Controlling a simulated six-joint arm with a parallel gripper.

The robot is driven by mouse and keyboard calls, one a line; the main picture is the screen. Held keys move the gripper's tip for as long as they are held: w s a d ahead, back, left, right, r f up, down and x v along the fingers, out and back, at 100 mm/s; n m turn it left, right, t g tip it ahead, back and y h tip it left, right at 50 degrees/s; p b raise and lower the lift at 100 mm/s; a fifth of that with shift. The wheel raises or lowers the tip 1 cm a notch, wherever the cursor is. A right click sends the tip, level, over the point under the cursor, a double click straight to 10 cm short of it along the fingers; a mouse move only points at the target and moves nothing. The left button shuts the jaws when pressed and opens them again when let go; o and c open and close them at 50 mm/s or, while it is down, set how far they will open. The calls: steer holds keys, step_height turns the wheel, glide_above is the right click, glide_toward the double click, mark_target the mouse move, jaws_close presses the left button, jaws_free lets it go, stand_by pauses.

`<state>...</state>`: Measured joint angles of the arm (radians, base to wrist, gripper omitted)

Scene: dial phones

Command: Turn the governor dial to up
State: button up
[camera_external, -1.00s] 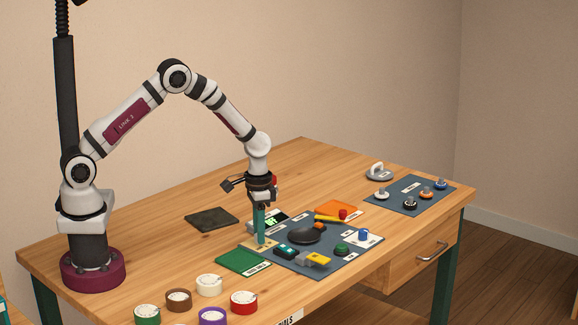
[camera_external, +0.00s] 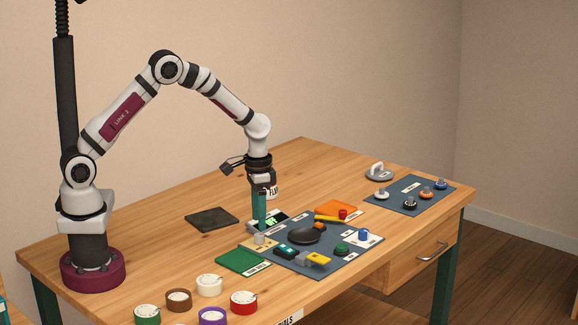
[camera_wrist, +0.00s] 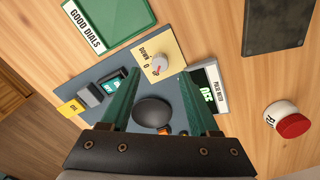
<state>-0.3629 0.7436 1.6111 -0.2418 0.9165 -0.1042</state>
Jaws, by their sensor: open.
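The governor dial is a small light-grey knob on a cream plate (camera_external: 248,246), and I take it to be the knob (camera_external: 260,239) just below my gripper. In the wrist view the knob (camera_wrist: 158,63) carries a red mark, and the plate (camera_wrist: 172,50) reads "DOWN" and "0". The mark's exact direction is too small to tell, and I see no readable "UP". My gripper (camera_external: 260,227) points down, open and empty, above the knob and apart from it. In the wrist view its green fingers (camera_wrist: 157,75) lie either side of the knob.
A green "GOOD DIALS" tray (camera_wrist: 110,20) and a meter with a green display (camera_wrist: 208,97) flank the plate. A red-capped white can (camera_wrist: 284,121) stands nearby. A dark pad (camera_external: 211,218) lies left.

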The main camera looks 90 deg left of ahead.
mark_target(259, 235)
step_height(259, 235, up, 11)
steer(key=shift+r, duration=0.2)
steer(key=s+d+r+m+y, duration=0.1)
steer(key=s+d+r+m, duration=0.3)
steer(key=s, duration=0.5)
steer(key=s+d+r+m, duration=0.1)
steer(key=s+d+r, duration=0.2)
steer(key=s+d, duration=0.5)
steer(key=s+f+m, duration=0.2)
steer(key=s+m, duration=0.1)
steer(key=s, duration=0.8)
steer(key=shift+s+d+f+y, duration=0.2)
steer(key=shift+s+f+y, duration=0.05)
steer(key=shift+s+y, duration=0.15)
stand_by(0.4)
